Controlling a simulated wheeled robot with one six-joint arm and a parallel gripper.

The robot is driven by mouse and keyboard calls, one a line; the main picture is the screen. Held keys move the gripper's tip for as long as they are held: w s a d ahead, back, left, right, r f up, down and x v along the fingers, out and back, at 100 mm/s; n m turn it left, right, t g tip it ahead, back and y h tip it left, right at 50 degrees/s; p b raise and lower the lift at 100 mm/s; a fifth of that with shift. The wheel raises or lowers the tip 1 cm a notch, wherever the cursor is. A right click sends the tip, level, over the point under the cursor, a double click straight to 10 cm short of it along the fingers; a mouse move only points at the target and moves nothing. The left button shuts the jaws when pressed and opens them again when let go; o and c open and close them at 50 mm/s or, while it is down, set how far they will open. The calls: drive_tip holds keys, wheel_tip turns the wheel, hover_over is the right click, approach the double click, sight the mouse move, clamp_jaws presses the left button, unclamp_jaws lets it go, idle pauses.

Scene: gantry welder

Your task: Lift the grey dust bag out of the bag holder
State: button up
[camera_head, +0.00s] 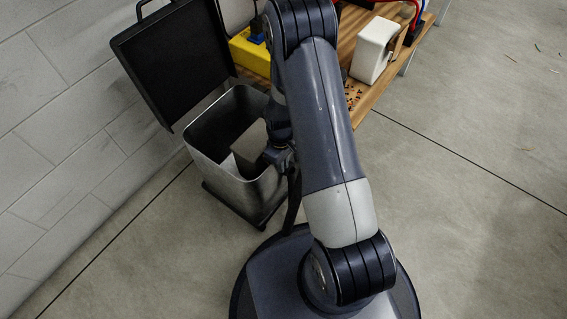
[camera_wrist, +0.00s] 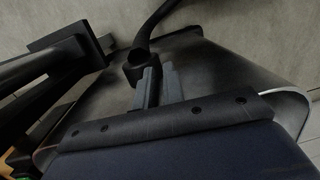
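A square metal bin (camera_head: 222,172) with a black lid (camera_head: 172,62) standing open is on the floor by the wall. My gripper (camera_head: 278,157) is at the right side of the bin opening, beside this thing. In the wrist view, two grey fingers (camera_wrist: 159,85) stand close together over dark surfaces. I cannot make out which thing is the bag holder.
A wooden bench (camera_head: 362,100) behind my arm carries a yellow box (camera_head: 248,52), a white block (camera_head: 374,50) with a brown side, and small dark bits. Red and blue cables show at the top. A block wall (camera_head: 60,110) is at left. The right floor (camera_head: 470,200) is clear.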

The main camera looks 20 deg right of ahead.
drive_tip(key=o, duration=0.9)
drive_tip(key=shift+t, duration=0.8)
drive_tip(key=w+r, duration=0.2)
drive_tip(key=r, duration=0.1)
drive_tip(key=w+a+r+p, duration=0.1)
drive_tip(key=r, duration=0.3)
drive_tip(key=w+r+p, duration=0.1)
drive_tip(key=w+r, duration=0.1)
drive_tip(key=r, duration=0.1)
drive_tip(key=shift+w+a+r, duration=0.3)
drive_tip(key=shift+w+r, duration=0.05)
drive_tip(key=shift+r, duration=0.05)
drive_tip(key=o, duration=0.3)
drive_tip(key=shift+s+r, duration=0.1)
drive_tip(key=shift+r, duration=0.05)
drive_tip(key=shift+o, duration=0.7)
drive_tip(key=shift+s+d, duration=0.15)
drive_tip(key=shift+d, duration=0.05)
drive_tip(key=shift+d+f, duration=0.1)
drive_tip(key=shift+f, duration=0.3)
wheel_tip(320, 180, down, 10)
drive_tip(key=b, duration=0.3)
drive_tip(key=shift+s+f, duration=0.15)
drive_tip(key=shift+f, duration=0.1)
wheel_tip(320, 180, up, 3)
drive_tip(key=shift+p, duration=0.55)
drive_tip(key=shift+r, duration=0.75)
